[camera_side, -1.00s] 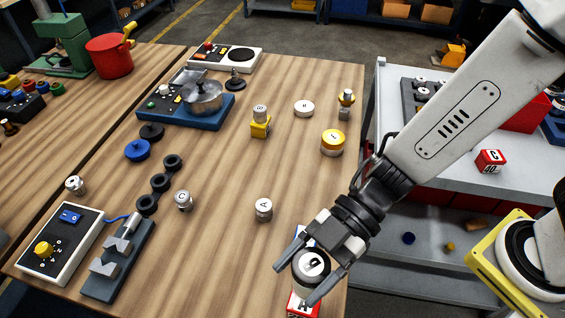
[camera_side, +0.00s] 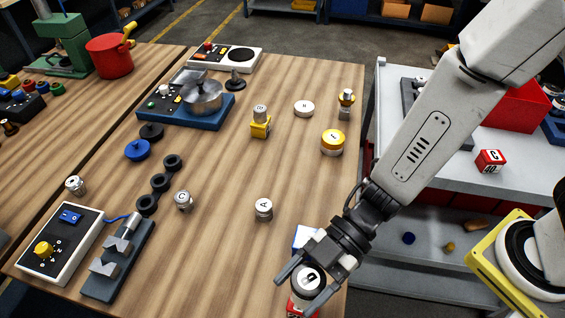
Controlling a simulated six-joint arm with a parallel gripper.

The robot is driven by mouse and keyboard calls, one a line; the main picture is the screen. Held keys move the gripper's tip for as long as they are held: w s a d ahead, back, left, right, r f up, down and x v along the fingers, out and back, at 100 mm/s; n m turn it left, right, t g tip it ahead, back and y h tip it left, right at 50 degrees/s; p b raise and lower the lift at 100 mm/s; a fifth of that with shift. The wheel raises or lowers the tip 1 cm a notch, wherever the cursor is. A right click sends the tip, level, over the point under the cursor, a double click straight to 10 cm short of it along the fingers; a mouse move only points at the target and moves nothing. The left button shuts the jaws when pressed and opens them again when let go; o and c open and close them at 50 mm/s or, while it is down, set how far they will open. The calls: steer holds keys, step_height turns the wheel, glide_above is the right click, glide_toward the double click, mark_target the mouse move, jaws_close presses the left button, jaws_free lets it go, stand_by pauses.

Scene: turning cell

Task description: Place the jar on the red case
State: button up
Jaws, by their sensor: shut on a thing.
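The jar (camera_side: 309,279), with a white lid marked with a black letter, is between the fingers of my gripper (camera_side: 305,286) near the front edge of the wooden table. My gripper is shut on it. A red case (camera_side: 294,306) with white markings is directly below the jar, mostly hidden by the jar and fingers. I cannot tell whether the jar touches the case.
A blue and white box (camera_side: 303,236) is just behind my gripper, partly hidden. A small jar marked A (camera_side: 264,208) stands to the left. A grey cart (camera_side: 440,185) is to the right.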

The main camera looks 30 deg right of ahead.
steer(key=shift+f, duration=1.15)
steer(key=shift+f, duration=0.1)
steer(key=o, duration=1.2)
steer(key=shift+o, duration=0.2)
steer(key=v, duration=0.7)
steer(key=shift+d, duration=0.2)
steer(key=shift+w, duration=0.15)
